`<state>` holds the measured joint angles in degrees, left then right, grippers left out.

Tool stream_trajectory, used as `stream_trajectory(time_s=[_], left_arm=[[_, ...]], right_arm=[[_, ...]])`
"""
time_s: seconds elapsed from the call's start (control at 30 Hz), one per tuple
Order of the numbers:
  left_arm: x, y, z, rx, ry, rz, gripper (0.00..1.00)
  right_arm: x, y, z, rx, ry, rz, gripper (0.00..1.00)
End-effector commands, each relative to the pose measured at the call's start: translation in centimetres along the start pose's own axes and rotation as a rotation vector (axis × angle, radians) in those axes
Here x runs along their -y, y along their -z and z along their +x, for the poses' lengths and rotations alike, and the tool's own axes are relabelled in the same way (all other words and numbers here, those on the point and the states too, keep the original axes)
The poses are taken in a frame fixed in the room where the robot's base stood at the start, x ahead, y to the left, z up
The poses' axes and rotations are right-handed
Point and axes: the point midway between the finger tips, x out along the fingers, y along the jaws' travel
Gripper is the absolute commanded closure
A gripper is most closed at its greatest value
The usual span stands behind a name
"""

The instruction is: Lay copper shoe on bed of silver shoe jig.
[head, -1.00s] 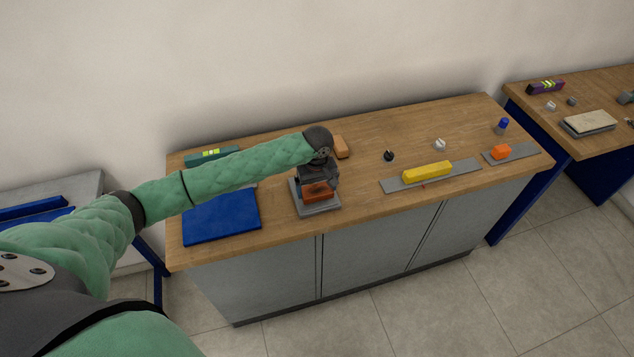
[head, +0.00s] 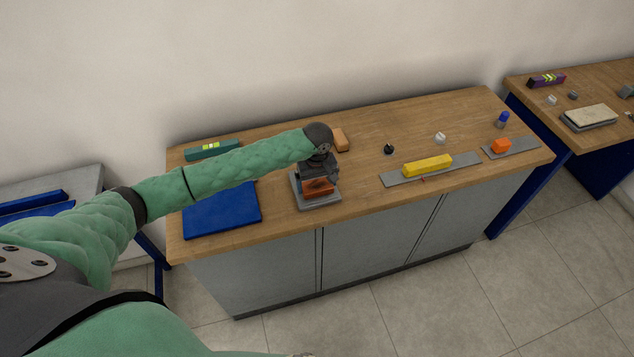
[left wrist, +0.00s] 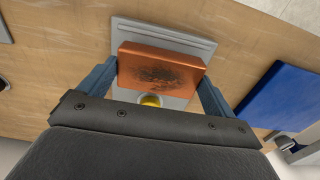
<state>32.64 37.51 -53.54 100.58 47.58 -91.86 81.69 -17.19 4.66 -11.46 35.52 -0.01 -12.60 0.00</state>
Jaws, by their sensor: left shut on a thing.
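My left gripper (head: 319,178) is shut on the copper shoe (head: 318,187), an orange-brown block with a dark scuffed patch on its face. In the left wrist view the shoe (left wrist: 160,70) sits between the two blue-grey fingers (left wrist: 158,80). The silver shoe jig (head: 326,203) is a grey plate on the wooden bench, directly under the gripper and shoe. In the left wrist view the jig (left wrist: 160,33) shows behind the shoe, with its bed mostly hidden. I cannot tell whether the shoe touches it. My right gripper is out of view.
On the bench (head: 380,120) a blue mat (head: 220,212) lies left of the jig, with a green level (head: 212,150) behind it. A brown block (head: 341,140) stands behind the gripper. A yellow bar (head: 428,166) lies on a grey strip to the right. The bench's front edge is close.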

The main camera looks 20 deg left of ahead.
Motion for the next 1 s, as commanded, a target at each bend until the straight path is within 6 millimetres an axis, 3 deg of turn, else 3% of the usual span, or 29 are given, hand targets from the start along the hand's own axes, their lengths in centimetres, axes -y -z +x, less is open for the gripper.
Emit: stream_trajectory(time_s=[0.87, 0.9, 0.93, 1.0], left_arm=[[-0.1, 0.1, 0.9, -0.001, -0.003, 0.0, 0.79], [-0.1, 0.1, 0.9, -0.001, -0.003, 0.0, 0.06], [-0.1, 0.1, 0.9, -0.001, -0.003, 0.0, 0.0], [-0.1, 0.1, 0.9, -0.001, -0.002, 0.0, 0.0]], right_arm=[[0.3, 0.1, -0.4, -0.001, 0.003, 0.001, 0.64], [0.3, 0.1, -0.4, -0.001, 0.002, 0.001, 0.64], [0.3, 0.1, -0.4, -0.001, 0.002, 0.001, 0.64], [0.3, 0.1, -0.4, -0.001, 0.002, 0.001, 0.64]])
